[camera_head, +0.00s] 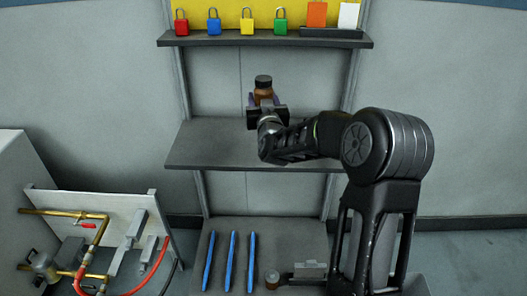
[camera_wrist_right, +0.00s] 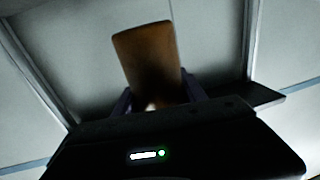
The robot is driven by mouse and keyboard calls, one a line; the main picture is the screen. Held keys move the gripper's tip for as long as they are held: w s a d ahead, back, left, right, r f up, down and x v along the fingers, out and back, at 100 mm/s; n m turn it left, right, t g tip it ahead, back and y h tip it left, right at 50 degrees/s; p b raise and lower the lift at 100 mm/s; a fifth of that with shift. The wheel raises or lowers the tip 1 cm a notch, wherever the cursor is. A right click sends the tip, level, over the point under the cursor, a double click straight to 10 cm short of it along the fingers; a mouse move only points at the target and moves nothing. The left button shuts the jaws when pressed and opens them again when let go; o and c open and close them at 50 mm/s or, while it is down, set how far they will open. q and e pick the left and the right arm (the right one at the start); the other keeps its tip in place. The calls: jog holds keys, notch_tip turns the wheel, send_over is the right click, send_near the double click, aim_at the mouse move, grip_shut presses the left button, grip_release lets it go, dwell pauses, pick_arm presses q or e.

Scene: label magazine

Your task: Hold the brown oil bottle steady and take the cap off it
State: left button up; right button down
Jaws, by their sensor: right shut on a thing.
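The brown oil bottle (camera_head: 264,94) is upright over the middle shelf in the head view, with its black cap (camera_head: 263,81) on top. My right gripper (camera_head: 266,103) is shut on the bottle from the near side. In the right wrist view the brown bottle (camera_wrist_right: 147,58) rises between the two fingers of the right gripper (camera_wrist_right: 158,98); the cap cannot be made out there. Whether the bottle's base touches the shelf is hidden behind the gripper. My left gripper is in neither view.
The middle shelf (camera_head: 210,145) is otherwise bare. The upper shelf (camera_head: 230,38) holds several coloured padlocks and an orange and a white card. A pipe panel (camera_head: 100,205) stands at left.

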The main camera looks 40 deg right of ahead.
jog(key=shift+f+b, duration=0.3)
jog(key=shift+f, duration=2.8)
jog(key=shift+f, duration=1.85)
jog(key=shift+f+b, duration=0.15)
jog(key=shift+b, duration=0.15)
jog(key=c, duration=0.6)
grip_release()
jog(key=shift+c, duration=0.2)
jog(key=v, duration=1.2)
